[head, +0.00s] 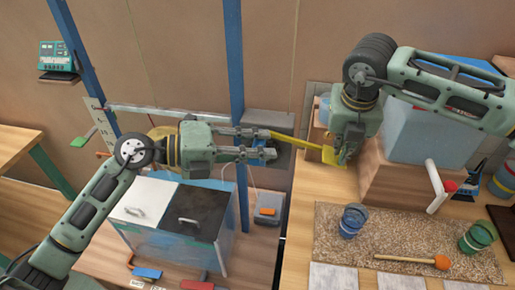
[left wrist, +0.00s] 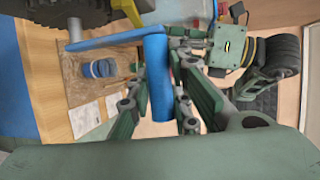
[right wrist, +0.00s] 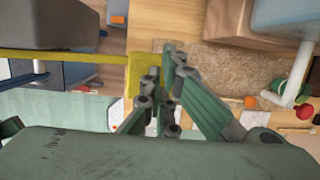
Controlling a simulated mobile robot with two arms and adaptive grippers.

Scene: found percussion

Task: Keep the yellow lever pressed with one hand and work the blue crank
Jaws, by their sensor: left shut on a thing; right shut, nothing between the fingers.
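The blue crank (head: 262,157) is on the grey box in the middle of the head view, partly hidden by my left gripper (head: 258,146). In the left wrist view its blue handle (left wrist: 158,78) lies between the fingers, which are shut on it. The yellow lever (head: 298,138) reaches right from the same box to a flat end plate. My right gripper (head: 341,161) is shut and empty, with its tips at that plate. In the right wrist view the fingertips (right wrist: 170,62) overlap the yellow plate (right wrist: 142,75); contact looks likely, but how far the lever is down cannot be told.
A grey box (head: 270,124) stands behind the crank near a blue post (head: 235,60). A mat (head: 330,222) at lower right bears blue and green cups and an orange-headed mallet (head: 440,262). A white-and-black-lidded box (head: 143,200) stands below my left arm.

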